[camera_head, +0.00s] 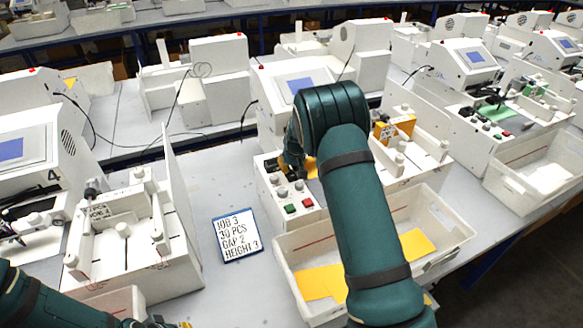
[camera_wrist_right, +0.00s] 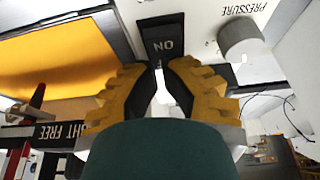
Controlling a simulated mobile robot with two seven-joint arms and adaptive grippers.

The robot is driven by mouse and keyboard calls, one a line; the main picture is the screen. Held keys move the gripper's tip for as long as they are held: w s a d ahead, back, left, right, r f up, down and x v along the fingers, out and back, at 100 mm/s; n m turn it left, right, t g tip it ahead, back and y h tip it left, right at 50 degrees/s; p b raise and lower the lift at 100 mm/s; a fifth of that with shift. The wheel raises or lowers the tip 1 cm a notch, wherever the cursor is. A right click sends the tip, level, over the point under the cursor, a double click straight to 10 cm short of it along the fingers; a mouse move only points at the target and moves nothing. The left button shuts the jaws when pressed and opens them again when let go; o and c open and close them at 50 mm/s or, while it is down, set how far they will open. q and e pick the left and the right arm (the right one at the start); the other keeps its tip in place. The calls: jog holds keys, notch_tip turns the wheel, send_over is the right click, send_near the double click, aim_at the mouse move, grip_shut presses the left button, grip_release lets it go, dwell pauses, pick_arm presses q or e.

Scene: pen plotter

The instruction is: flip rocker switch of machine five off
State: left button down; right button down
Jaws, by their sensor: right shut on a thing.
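The middle machine (camera_head: 290,80), with a blue screen, stands under my right arm; no number shows on it. My right gripper (camera_head: 293,165) is over its control panel, partly hidden by my forearm. In the right wrist view, the black rocker switch (camera_wrist_right: 163,36) shows the letters ON upside down. The yellow fingertips of the right gripper (camera_wrist_right: 162,66) are drawn together at its near end and seem to touch it; they hide that end. Of my left gripper (camera_head: 168,323), only a sliver shows at the bottom edge.
A pressure knob (camera_wrist_right: 240,38) is right of the switch. Green (camera_head: 291,208) and red (camera_head: 307,202) buttons sit on the panel front. A white bin (camera_head: 290,265) with orange sheets stands in front. A job card (camera_head: 237,236) lies on the table. Machine 4 (camera_head: 25,150) stands left.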

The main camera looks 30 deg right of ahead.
aim_at(295, 173)
jog(key=shift+s+d, duration=0.1)
jog(key=shift+s, duration=0.2)
jog(key=shift+s, duration=0.15)
jog(key=shift+s+r, duration=0.2)
jog(key=shift+s, duration=0.2)
jog(key=shift+w+r, duration=0.1)
jog(key=shift+r+p, duration=0.3)
jog(key=shift+r, duration=0.05)
jog(key=v, duration=0.1)
jog(key=p+v, duration=0.1)
jog(key=v, duration=0.1)
jog(key=p+v, duration=0.1)
jog(key=shift+w+r, duration=0.25)
jog(key=shift+r, duration=0.05)
jog(key=v, duration=0.8)
jog(key=shift+s+r, duration=0.25)
jog(key=shift+s, duration=0.05)
